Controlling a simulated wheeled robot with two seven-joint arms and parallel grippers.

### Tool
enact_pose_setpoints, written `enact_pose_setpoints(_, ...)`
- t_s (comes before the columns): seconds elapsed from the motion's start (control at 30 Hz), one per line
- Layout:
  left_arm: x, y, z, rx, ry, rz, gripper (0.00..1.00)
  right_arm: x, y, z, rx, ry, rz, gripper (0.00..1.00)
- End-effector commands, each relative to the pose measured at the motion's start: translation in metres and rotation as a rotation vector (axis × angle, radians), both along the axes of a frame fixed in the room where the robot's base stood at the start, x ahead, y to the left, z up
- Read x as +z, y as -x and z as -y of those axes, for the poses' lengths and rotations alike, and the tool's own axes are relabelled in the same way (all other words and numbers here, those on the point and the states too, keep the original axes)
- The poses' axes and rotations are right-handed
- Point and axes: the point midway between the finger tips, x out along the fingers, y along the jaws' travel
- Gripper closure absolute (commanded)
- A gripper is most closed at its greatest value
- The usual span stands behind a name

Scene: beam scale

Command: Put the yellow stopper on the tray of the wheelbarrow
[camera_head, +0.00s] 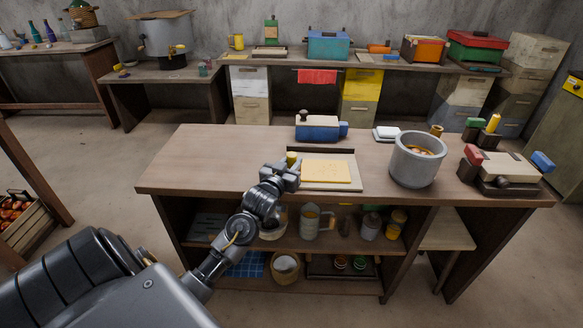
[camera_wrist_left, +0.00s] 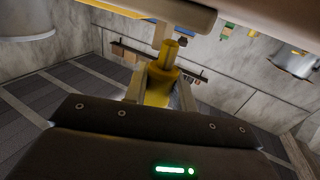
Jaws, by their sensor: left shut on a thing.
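My left gripper (camera_head: 287,172) is shut on a small yellow stopper (camera_head: 291,158) over the left part of the workbench, beside a board with a yellow sheet. In the left wrist view the stopper (camera_wrist_left: 158,88) stands between the two fingers, with a narrower top. Whether it touches the bench is hard to tell. I cannot make out a wheelbarrow or its tray for certain in either view. My right gripper is not in view.
The workbench (camera_head: 220,160) carries the yellow-topped board (camera_head: 326,172), a blue-and-white device (camera_head: 318,127), a grey pot (camera_head: 417,160) and a device with red and blue ends (camera_head: 502,170). Its left end is clear. Jars and a mug fill the shelf below.

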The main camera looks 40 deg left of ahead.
Motion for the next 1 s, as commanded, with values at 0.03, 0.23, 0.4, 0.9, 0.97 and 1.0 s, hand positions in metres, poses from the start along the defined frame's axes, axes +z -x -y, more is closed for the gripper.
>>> enact_pose_setpoints(0.03, -0.017, 0.000, 0.001, 0.000, 0.001, -0.004, 0.96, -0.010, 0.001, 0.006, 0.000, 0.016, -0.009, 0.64)
enact_pose_setpoints(0.23, -0.025, 0.000, 0.001, -0.001, 0.000, 0.001, 0.96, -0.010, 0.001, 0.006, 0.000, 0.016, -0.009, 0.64)
enact_pose_setpoints(0.4, -0.025, 0.000, 0.001, 0.000, 0.000, 0.001, 0.96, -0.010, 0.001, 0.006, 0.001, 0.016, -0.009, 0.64)
enact_pose_setpoints(0.9, -0.026, 0.000, 0.001, 0.000, 0.000, 0.000, 0.52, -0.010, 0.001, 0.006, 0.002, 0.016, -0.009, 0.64)
enact_pose_setpoints(0.97, -0.025, 0.000, 0.001, 0.000, 0.000, 0.001, 0.52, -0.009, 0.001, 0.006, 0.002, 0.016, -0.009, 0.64)
enact_pose_setpoints(1.0, -0.023, 0.001, 0.001, 0.000, 0.000, 0.001, 0.52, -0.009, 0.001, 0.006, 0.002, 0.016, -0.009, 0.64)
